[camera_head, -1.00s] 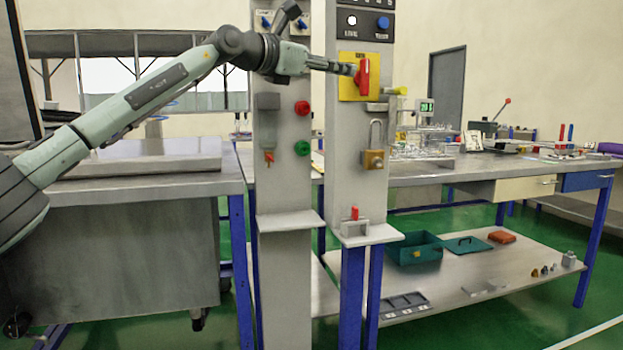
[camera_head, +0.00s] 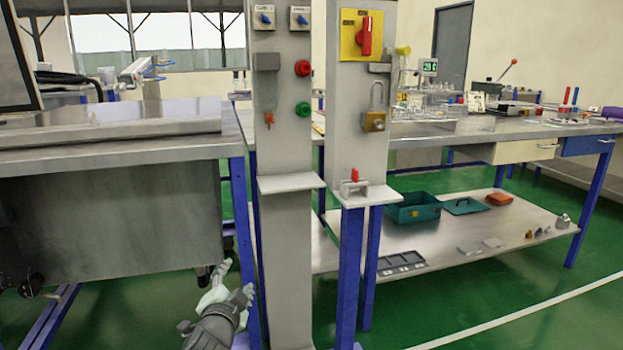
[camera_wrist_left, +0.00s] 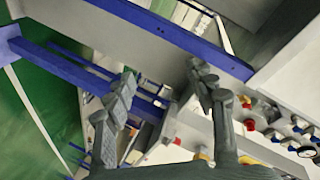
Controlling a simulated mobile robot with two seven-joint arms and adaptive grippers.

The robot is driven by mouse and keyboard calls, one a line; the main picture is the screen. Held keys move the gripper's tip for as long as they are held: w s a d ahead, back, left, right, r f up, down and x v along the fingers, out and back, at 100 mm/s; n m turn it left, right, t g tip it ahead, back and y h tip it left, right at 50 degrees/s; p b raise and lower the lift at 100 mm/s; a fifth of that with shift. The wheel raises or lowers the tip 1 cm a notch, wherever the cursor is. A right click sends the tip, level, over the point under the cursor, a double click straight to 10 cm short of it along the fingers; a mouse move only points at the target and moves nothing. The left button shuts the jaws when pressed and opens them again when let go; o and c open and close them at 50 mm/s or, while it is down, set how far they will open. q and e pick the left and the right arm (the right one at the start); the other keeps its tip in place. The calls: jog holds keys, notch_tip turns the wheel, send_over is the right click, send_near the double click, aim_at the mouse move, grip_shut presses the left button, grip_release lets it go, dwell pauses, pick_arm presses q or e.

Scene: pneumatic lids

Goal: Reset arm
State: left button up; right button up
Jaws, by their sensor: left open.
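My left gripper (camera_head: 235,281) is low at the bottom of the head view, in front of the workbench legs and left of the foot of the nearer grey post (camera_head: 285,230). It is open and empty. In the left wrist view the two fingers of the left gripper (camera_wrist_left: 163,76) stand apart with nothing between them. The red rotary switch (camera_head: 366,36) on its yellow plate sits on the farther post (camera_head: 348,110), clear of my arm. My right gripper is not in view.
A metal cabinet on castors (camera_head: 120,225) stands to the left. Blue table legs (camera_head: 240,220) rise close to my left gripper. A lower shelf (camera_head: 460,235) on the right holds a green box (camera_head: 413,208) and small parts. Green floor (camera_head: 480,310) is clear at front right.

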pick_arm(q)
jog(key=s+a+f+n+g+y, duration=0.1)
jog(key=s+a+f+n+g, duration=0.25)
jog(key=s+f, duration=0.65)
jog(key=s+a+f+n+g, duration=0.1)
jog(key=s+a+f+g, duration=0.1)
jog(key=s+f, duration=0.3)
jog(key=s+a+f+n+g, duration=0.2)
jog(key=s+f+g, duration=0.2)
jog(key=s, duration=1)
jog(key=s+a+f+n+g, duration=0.2)
jog(key=s+f+g, duration=0.1)
jog(key=s+f, duration=0.4)
jog(key=shift+s+a+p, duration=0.3)
jog(key=shift+s+p, duration=0.1)
jog(key=shift+s, duration=0.8)
